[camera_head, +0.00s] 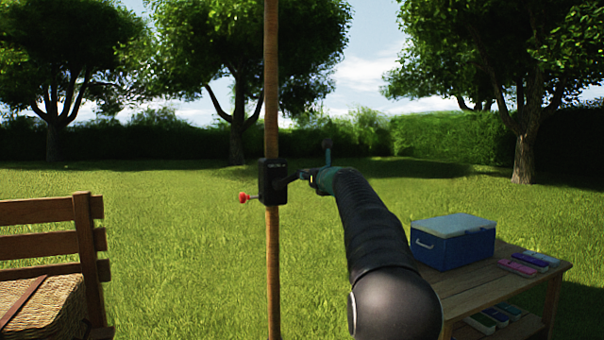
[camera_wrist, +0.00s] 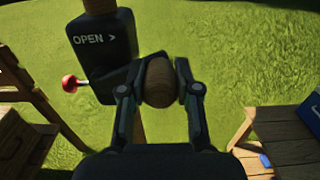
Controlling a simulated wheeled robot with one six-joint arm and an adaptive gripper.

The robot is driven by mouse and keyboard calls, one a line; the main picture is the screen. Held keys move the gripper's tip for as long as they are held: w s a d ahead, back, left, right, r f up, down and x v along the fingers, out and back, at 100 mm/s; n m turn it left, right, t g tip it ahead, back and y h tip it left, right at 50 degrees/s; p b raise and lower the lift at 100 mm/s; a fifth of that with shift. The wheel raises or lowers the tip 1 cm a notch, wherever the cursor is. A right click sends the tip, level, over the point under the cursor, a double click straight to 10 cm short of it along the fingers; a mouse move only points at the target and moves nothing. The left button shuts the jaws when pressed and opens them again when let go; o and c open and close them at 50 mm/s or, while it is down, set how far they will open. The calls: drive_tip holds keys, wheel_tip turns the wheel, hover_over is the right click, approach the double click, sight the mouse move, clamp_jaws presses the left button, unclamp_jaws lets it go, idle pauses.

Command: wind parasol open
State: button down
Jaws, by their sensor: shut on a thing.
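The parasol pole (camera_head: 271,95) stands upright, with a black crank housing (camera_head: 272,182) on it. In the wrist view the housing (camera_wrist: 104,52) bears the word "OPEN >". A red knob (camera_head: 243,198) sticks out from its left side; it also shows in the wrist view (camera_wrist: 70,84). My gripper (camera_head: 308,177) is right of the housing. In the wrist view my gripper (camera_wrist: 160,84) is shut on the round wooden crank knob (camera_wrist: 159,84), one finger on each side. The parasol's canopy is out of view.
A wooden bench (camera_head: 50,212) with a wicker basket (camera_head: 45,305) stands at the left. A wooden side table (camera_head: 480,295) at the right bears a blue cooler box (camera_head: 453,243) and small colored packs (camera_head: 518,268). Open lawn lies between and behind.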

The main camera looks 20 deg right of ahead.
drive_tip(key=f+b, duration=0.2)
drive_tip(key=f, duration=0.1)
drive_tip(key=shift+d, duration=0.35)
drive_tip(key=a+f+b, duration=0.5)
drive_tip(key=f+b, duration=0.2)
drive_tip(key=shift+f, duration=0.25)
drive_tip(key=c, duration=0.7)
unclamp_jaws()
drive_tip(key=shift+s+a, duration=0.1)
